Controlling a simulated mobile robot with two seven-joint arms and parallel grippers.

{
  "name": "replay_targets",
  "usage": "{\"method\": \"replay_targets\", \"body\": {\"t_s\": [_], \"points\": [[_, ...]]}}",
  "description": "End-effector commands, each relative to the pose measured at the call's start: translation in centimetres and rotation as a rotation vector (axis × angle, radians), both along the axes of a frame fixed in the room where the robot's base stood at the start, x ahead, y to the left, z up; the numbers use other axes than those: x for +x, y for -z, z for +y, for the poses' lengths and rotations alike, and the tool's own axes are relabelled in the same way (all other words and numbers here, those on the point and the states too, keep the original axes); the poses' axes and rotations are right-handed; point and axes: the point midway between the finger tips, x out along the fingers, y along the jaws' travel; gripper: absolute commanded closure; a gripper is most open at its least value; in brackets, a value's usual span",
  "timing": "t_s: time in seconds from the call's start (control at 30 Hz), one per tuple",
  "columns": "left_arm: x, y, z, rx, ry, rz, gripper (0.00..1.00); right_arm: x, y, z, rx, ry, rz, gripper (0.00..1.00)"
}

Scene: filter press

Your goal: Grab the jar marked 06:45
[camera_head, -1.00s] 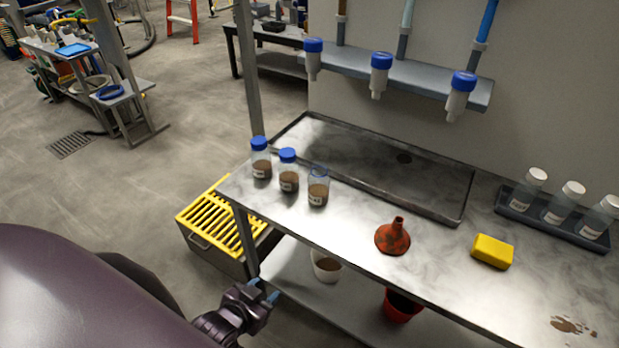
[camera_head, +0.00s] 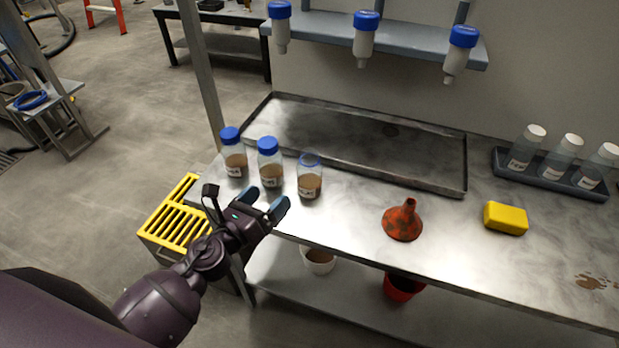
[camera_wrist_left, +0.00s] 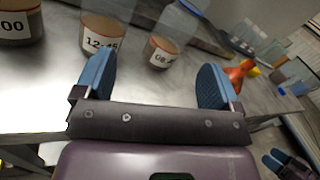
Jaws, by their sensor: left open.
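Three jars of brown sediment stand upright in a row on the steel bench. The left jar (camera_head: 235,160) and middle jar (camera_head: 270,172) have blue lids. The right jar (camera_head: 310,184) shows a blue ring at its top and looks open. In the left wrist view the middle jar (camera_wrist_left: 103,30) reads 12:45, and the left jar (camera_wrist_left: 18,22) label ends in 00. The right jar's label (camera_wrist_left: 163,55) is partly cut and looks like 06:4. My left gripper (camera_head: 264,202) is open and empty at the bench's front edge, in front of the middle and right jars, touching none.
A red funnel (camera_head: 403,222) and a yellow sponge (camera_head: 506,218) lie right of the jars. A shallow tray (camera_head: 350,145) is behind them. White-lidded jars sit in a rack (camera_head: 548,178). Blue-tipped dark fingers, seemingly my right gripper (camera_wrist_left: 280,162), show at the wrist view's lower right.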

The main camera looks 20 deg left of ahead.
Motion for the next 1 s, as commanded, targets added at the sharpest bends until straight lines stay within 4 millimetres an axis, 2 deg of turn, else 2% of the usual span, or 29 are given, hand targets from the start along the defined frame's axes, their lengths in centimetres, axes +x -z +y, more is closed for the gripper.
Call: {"method": "replay_targets", "body": {"t_s": [0.1,0.27,0.6,0.87,1.0], "points": [[0.5,0.7,-1.1,0.195,0.084,-0.048,0.11,0.3,0.0,0.0,0.0,-0.002,-0.006,0.28],[1.0,1.0,-1.9,0.303,0.131,-0.078,0.11,0.3,-0.1,-0.1,-0.002,-0.002,-0.006,0.28],[5.1,1.0,-3.7,0.309,0.132,-0.08,0.11,-0.3,-0.6,-0.3,-0.004,0.002,0.003,0.28],[6.5,1.4,-4.4,0.307,0.132,-0.078,0.11,-0.6,-0.3,-0.3,-0.003,0.004,0.011,0.28],[8.3,2.0,-5.1,0.306,0.131,-0.077,0.11,-0.6,0.1,-0.3,-0.003,0.003,0.013,0.28]]}}
